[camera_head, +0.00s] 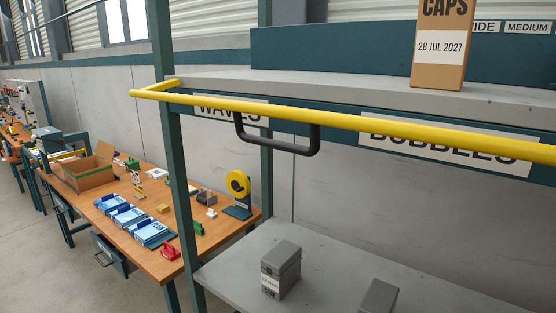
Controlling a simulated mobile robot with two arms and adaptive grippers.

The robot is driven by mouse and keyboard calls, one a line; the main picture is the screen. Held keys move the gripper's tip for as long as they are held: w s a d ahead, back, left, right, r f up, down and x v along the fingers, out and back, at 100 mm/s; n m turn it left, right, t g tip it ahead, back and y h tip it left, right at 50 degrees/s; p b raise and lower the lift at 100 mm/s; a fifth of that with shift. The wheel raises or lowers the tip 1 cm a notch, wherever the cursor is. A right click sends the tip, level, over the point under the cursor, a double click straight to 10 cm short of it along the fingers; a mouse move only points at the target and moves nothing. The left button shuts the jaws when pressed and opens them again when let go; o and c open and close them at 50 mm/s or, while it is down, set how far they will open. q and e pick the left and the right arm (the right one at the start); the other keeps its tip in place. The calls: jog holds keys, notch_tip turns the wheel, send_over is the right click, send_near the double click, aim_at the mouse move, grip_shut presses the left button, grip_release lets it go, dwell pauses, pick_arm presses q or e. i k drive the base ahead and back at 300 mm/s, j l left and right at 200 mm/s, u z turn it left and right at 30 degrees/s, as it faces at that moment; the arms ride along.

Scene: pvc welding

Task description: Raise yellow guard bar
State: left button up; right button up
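The bar is level with the upper shelf edge and passes in front of the printed labels. Neither of my grippers shows in this view, so their state cannot be seen.
A cardboard box (441,45) stands on the upper grey shelf (330,87). Grey blocks (280,270) sit on the lower grey surface (245,270). A teal post (178,150) stands at the left. Beyond it is a wooden table (165,262) with blue packs and an open box (85,170).

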aim_at(528, 151)
jog(key=k+z, duration=0.2)
jog(key=z, duration=0.15)
jog(key=k+l+z, duration=0.15)
jog(key=z, duration=0.2)
